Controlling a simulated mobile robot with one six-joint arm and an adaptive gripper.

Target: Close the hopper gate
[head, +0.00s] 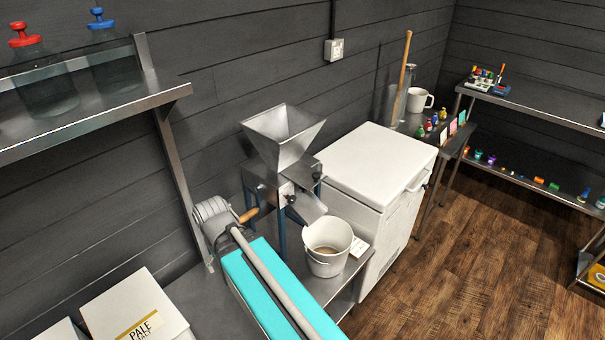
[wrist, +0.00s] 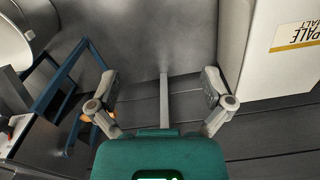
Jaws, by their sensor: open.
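The grain mill's grey metal hopper (head: 284,135) stands on the steel bench, its wide mouth facing up. Below it is a metal box with small dark knobs (head: 291,198) and a sloping chute (head: 307,207). I cannot make out the gate or its position clearly. My gripper (wrist: 160,78) is open and empty in the wrist view, its two fingers well apart over bare bench. The mill's blue stand (wrist: 70,90) is to its left there, apart from the fingers. In the head view my arm lies in front of the mill's left side; the fingers cannot be made out.
A white chest (head: 378,165) is right of the mill. A wooden crank handle (head: 249,214) shows beside my arm. A pale malt box (head: 137,308) stands front left. A steel shelf (head: 95,112) overhangs the left.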

